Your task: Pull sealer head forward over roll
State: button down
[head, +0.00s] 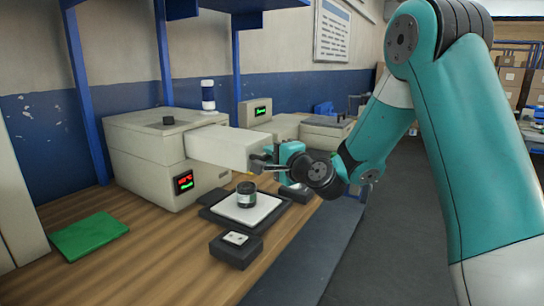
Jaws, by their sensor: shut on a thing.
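The sealer head (215,148) is a pale beige block that sticks out from the front of the beige wrapper machine (140,165). The roll (246,195) is a short dark cylinder with a pale band, upright on a white plate in a black tray. The head's front end shows above the roll in the picture; I cannot tell whether it is exactly over it. My gripper (262,163) is at the front end of the head, shut on its handle. The handle is small and partly hidden by the fingers.
A black box with a white top (236,248) stands in front of the tray. A green pad (88,236) lies left on the wooden bench (150,265). Blue posts rise behind. A second machine with a green display (255,111) stands farther back. The aisle at right is open.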

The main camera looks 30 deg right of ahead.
jog(key=c, duration=1.2)
grip_release()
jog(key=shift+s+d+f, duration=0.1)
jog(key=shift+s+d, duration=0.05)
jog(key=shift+d, duration=0.2)
jog(key=shift+o, duration=0.4)
jog(key=shift+a, duration=0.15)
jog(key=s+d+b, duration=0.2)
jog(key=s+b, duration=1.2)
jog(key=s, duration=0.3)
jog(key=shift+d, duration=0.3)
